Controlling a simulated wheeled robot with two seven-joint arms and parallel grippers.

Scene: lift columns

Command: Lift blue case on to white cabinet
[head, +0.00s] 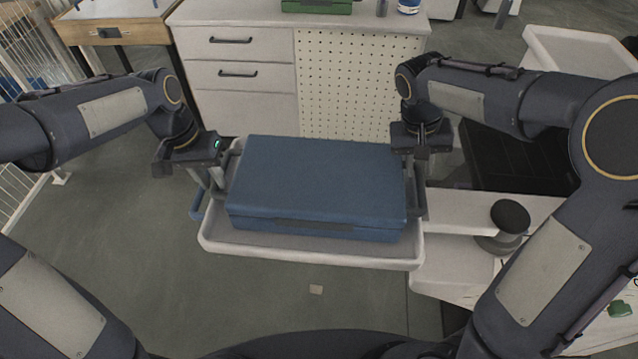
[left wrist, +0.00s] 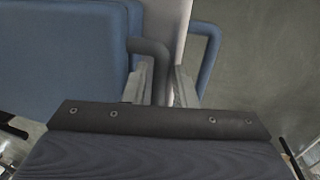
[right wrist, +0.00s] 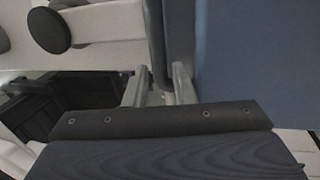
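The blue case (head: 318,183) lies flat and shut in the white tray of a cart (head: 310,250). Grey handles stand at its ends; the left one shows in the left wrist view (left wrist: 152,58), the right one in the right wrist view (right wrist: 157,45). My left gripper (head: 207,180) is at the case's left end, fingers parted either side of the left handle. My right gripper (head: 417,178) is at the right end, fingers parted around the right handle. Whether either finger touches is unclear. The white cabinet (head: 243,102), with drawers and a perforated panel, stands behind the cart.
A green box (head: 316,6) and a blue-and-white can (head: 408,6) stand at the back of the cabinet top, whose front is clear. A wooden bench (head: 125,33) is at left. A white unit with a round black knob (head: 510,216) is right of the cart. Open floor lies left.

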